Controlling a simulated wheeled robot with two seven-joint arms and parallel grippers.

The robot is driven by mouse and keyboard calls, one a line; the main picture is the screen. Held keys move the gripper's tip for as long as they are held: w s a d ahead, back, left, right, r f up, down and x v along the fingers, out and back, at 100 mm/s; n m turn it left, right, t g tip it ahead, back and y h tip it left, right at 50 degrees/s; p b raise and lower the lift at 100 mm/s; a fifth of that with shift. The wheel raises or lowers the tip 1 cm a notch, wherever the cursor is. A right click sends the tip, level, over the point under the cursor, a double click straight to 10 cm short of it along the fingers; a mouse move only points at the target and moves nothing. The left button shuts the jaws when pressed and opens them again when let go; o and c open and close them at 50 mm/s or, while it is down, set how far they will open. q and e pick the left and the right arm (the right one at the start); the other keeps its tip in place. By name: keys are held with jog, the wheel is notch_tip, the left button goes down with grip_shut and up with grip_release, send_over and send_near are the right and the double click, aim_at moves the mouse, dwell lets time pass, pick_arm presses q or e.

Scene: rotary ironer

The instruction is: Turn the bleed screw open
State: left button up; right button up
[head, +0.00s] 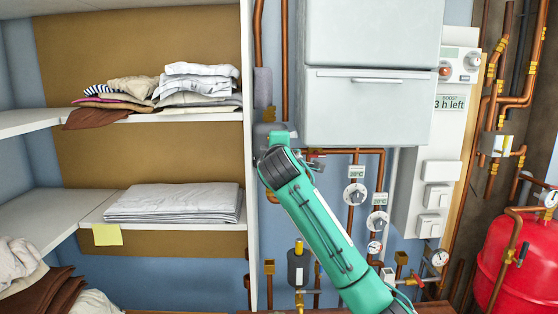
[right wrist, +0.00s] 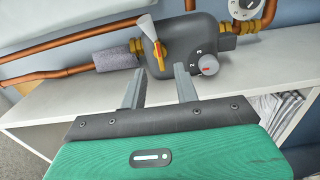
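My right gripper (right wrist: 159,85) is open and empty in the right wrist view, its two fingers apart and pointing at a grey valve body (right wrist: 165,42). The body carries a yellow-orange lever (right wrist: 158,47), a pale cone-shaped part (right wrist: 147,28) and a round grey knob (right wrist: 208,65) with a red mark. I cannot tell for sure which part is the bleed screw. The knob is just right of the right finger, with no clear contact. In the head view my green right arm (head: 318,225) reaches up to the grey body (head: 268,129) and hides most of it. My left gripper is not in view.
A grey pipe sleeve (right wrist: 116,60) and copper pipes (right wrist: 50,42) run beside the body. The white shelf panel edge (head: 249,200) is close to my right gripper. Dials (head: 355,194), a white cabinet (head: 370,105) and a red tank (head: 508,260) are to the right.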

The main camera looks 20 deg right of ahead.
jog(key=b+v, duration=0.1)
jog(key=v, duration=0.5)
jog(key=shift+s+b, duration=0.2)
jog(key=shift+b, duration=0.2)
